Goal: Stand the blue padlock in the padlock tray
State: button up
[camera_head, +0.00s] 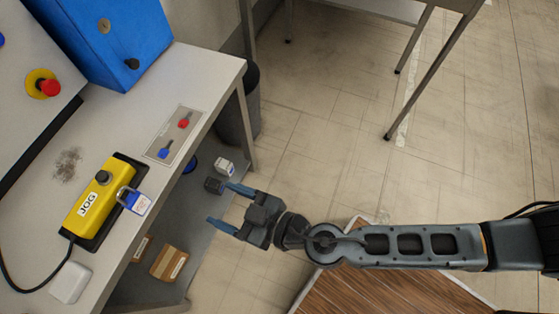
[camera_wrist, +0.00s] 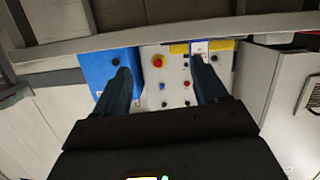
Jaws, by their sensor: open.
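The blue padlock (camera_head: 135,202) has a white label and a pale shackle. It is at the right side of the yellow JOG box (camera_head: 88,200), its shackle overlapping the box's edge. I cannot tell whether the shackle passes through anything. In the wrist view a small white and blue shape (camera_wrist: 200,46), probably the padlock, shows beside a finger, near a yellow strip. My gripper (camera_head: 218,202) is open and empty, right of the bench edge and apart from the padlock. Its fingers also show in the wrist view (camera_wrist: 159,66). I cannot make out a padlock tray for certain.
A grey panel (camera_head: 187,118) with blue and red key shapes lies on the bench. A blue box (camera_head: 105,35) and a red button (camera_head: 50,87) stand behind. A white block (camera_head: 71,283) is in front. A lower shelf (camera_head: 205,245) holds small boxes. A dark bin (camera_head: 238,115) stands beyond.

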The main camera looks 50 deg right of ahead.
jog(key=s+d+r+g, duration=0.1)
jog(key=s+d+r, duration=0.1)
jog(key=s+d, duration=0.35)
jog(key=s+d+r+g, duration=0.1)
jog(key=s+d+r, duration=0.15)
jog(key=s, duration=0.55)
jog(key=s+d+r+m+t+h, duration=0.2)
jog(key=s+r, duration=0.5)
jog(key=r, duration=0.6)
jog(key=shift+s+d+m+h, duration=0.25)
jog(key=shift+d+m+h, duration=0.35)
jog(key=shift+h, duration=0.1)
